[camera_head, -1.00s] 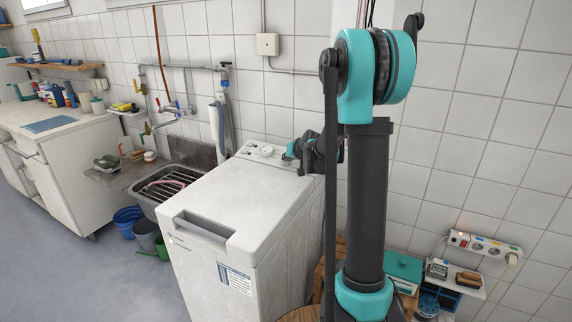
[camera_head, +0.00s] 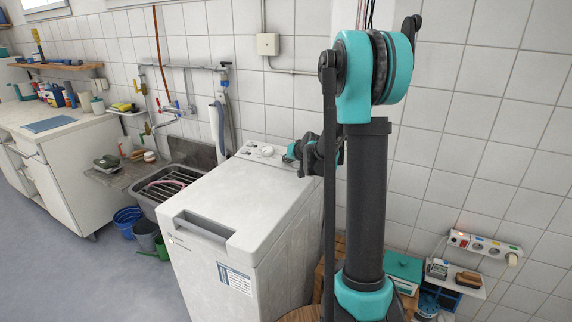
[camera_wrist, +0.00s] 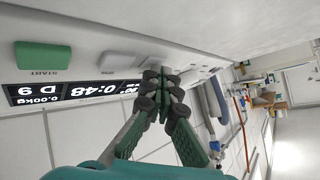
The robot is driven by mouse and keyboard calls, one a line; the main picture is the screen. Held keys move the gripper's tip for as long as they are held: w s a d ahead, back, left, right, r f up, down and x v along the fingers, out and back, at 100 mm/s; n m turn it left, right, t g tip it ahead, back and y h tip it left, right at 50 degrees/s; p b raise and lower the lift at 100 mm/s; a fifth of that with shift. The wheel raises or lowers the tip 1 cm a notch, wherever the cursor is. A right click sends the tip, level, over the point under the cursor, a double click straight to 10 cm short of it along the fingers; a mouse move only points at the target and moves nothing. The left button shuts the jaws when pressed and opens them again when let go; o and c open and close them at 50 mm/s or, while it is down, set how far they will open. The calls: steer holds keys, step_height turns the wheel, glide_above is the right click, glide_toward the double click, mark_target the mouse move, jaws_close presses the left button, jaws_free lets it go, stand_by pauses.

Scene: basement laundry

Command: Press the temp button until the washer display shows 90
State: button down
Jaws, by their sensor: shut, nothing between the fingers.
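The white washer (camera_head: 240,205) stands in the middle of the head view, with its control panel and knobs (camera_head: 262,151) at the back top edge. In the wrist view the panel appears upside down, with a green start button (camera_wrist: 43,57) and a dark lit display (camera_wrist: 75,92). The display shows 0.00kg and a time of 0:48; its end near the fingers is partly covered, and I cannot read a temperature there. My gripper (camera_wrist: 165,78) is shut and empty, its fingertips at the panel beside the display. They hide the panel there; contact is unclear. No temp button can be made out.
A sink (camera_head: 175,180) and a white counter (camera_head: 35,125) stand left of the washer. The tiled wall is close behind the panel. A power strip (camera_head: 485,246) and a small shelf with brushes are at the right. Open floor lies at the left front.

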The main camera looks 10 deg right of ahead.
steer(key=shift+s+a+r, duration=0.15)
steer(key=shift+r, duration=0.6)
steer(key=r, duration=0.3)
steer(key=s+r, duration=0.1)
steer(key=shift+s+a+r, duration=0.1)
steer(key=shift+a+r, duration=0.3)
stand_by(0.5)
steer(key=shift+n+g+h, duration=0.5)
steer(key=shift+g+h, duration=0.2)
steer(key=s+f, duration=0.1)
steer(key=s, duration=0.3)
steer(key=s+f, duration=0.1)
steer(key=s, duration=0.7)
steer(key=shift+s+d+f, duration=0.4)
steer(key=s+d+f+g, duration=0.1)
steer(key=s+f, duration=0.3)
steer(key=s, duration=0.5)
steer(key=s+d+f+g+h, duration=0.1)
steer(key=s+f, duration=0.3)
steer(key=s, duration=0.5)
steer(key=s+d+f+g+h, duration=0.1)
steer(key=s+f+g, duration=0.1)
steer(key=s+f, duration=0.3)
steer(key=s, duration=0.4)
steer(key=shift+s+n+g, duration=0.3)
steer(key=shift+s+n, duration=0.05)
steer(key=shift+n, duration=0.05)
